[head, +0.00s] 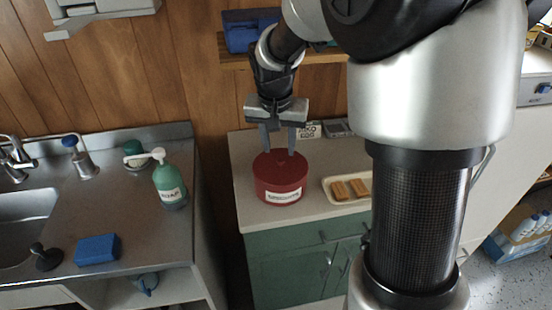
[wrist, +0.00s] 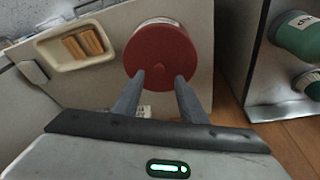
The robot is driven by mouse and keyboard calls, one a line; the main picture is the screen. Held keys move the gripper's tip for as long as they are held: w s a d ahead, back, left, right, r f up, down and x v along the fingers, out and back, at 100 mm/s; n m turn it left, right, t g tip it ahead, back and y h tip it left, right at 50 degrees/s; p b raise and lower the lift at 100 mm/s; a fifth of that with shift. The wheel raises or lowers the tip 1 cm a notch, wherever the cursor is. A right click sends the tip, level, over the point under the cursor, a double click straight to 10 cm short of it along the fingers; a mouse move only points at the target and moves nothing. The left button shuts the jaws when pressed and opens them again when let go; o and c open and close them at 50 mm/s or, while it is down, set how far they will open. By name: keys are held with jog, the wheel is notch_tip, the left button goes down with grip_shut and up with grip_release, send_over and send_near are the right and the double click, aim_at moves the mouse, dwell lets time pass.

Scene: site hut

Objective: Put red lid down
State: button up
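A round red tin (head: 283,188) with a white label stands on the counter. Its red lid (head: 278,165) sits on top and looks level. The lid also shows from above in the wrist view (wrist: 160,45), with a small knob (wrist: 158,67) at its middle. My gripper (head: 279,152) points down over the lid. In the wrist view its fingertips (wrist: 159,76) are spread to either side of the knob, with gaps between them and it. The gripper looks empty. The seam between lid and tin is hard to make out.
A cream tray (head: 331,196) with brown bars stands right of the tin. Small boxes (head: 310,131) stand at the back by the wall. Left, across a gap, a steel sink unit (head: 120,200) holds a green soap bottle (head: 170,182) and a blue sponge (head: 97,249).

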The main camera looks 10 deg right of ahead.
aim_at(280, 160)
jog(key=shift+x, duration=2.65)
jog(key=shift+d, duration=0.1)
grip_shut()
notch_tip(280, 160, up, 10)
jog(key=shift+p, duration=0.35)
